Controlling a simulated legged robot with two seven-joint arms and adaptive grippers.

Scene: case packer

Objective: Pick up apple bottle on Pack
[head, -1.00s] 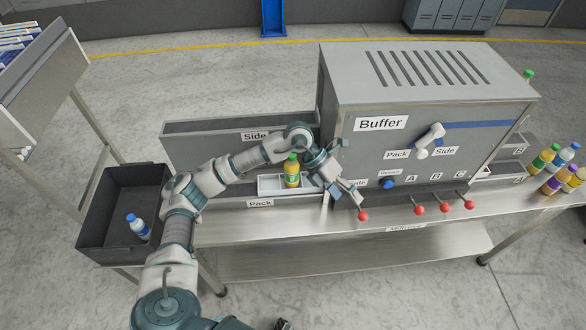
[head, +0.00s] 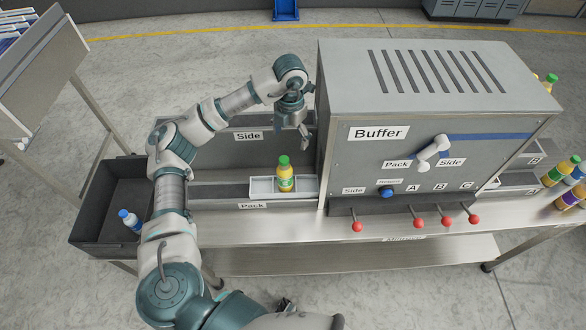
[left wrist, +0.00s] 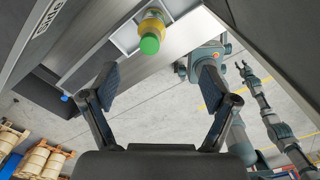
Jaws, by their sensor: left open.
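The apple bottle (head: 285,175), yellow with a green cap, stands upright in a white tray (head: 262,187) on the Pack ledge (head: 222,196), beside the Buffer machine. My left gripper (head: 304,140) points down behind and above the bottle, near the machine's left wall, and holds nothing. In the left wrist view my left gripper (left wrist: 155,82) has its fingers wide apart. The bottle (left wrist: 151,36) shows there beyond the fingertips, green cap towards the camera, apart from both fingers.
The Buffer machine (head: 360,170) stands close right of my left gripper, with red-knobbed levers (head: 418,222) in front. A dark bin (head: 90,228) at the left holds a blue-capped bottle (head: 130,220). Several bottles (head: 562,172) stand at the far right. The Side wall (head: 222,150) is behind the tray.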

